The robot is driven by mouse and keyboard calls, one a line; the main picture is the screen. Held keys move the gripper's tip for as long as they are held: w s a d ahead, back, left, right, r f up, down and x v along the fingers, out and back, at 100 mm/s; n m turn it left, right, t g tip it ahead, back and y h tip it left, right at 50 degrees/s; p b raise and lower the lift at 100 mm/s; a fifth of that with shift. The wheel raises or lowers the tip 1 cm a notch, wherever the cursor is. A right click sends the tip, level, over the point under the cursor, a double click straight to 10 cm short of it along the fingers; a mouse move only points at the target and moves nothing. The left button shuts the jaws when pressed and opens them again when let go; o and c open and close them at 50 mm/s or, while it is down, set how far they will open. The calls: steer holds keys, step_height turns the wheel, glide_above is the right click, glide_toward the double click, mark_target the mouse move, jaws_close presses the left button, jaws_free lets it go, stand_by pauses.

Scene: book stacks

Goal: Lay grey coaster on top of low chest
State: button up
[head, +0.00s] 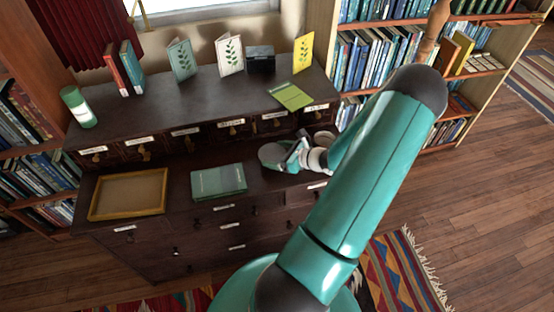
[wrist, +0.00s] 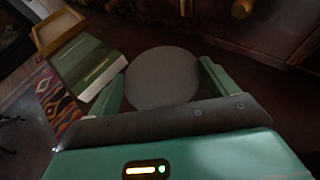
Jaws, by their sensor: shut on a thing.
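A round grey coaster (wrist: 162,78) sits between the two green fingers of my gripper (wrist: 163,82) in the wrist view. My gripper is shut on it. In the head view my gripper (head: 285,155) and the coaster (head: 271,155) are over the right part of the lower ledge of the dark wooden low chest (head: 178,185), in front of its small drawers. The coaster looks close to the ledge; I cannot tell whether it touches. My arm hides the chest's right end.
On the lower ledge, a wooden tray (head: 128,193) stands left and a teal book (head: 218,181) lies left of my gripper. The raised top holds upright cards (head: 230,55), a dark box (head: 261,58), a green notepad (head: 290,96) and a green jar (head: 78,106).

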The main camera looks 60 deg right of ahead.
mark_target(278, 159)
steer(key=shift+w+d+f, duration=0.15)
steer(key=shift+f, duration=1.65)
steer(key=shift+f, duration=0.1)
steer(key=o, duration=0.8)
steer(key=shift+r, duration=0.2)
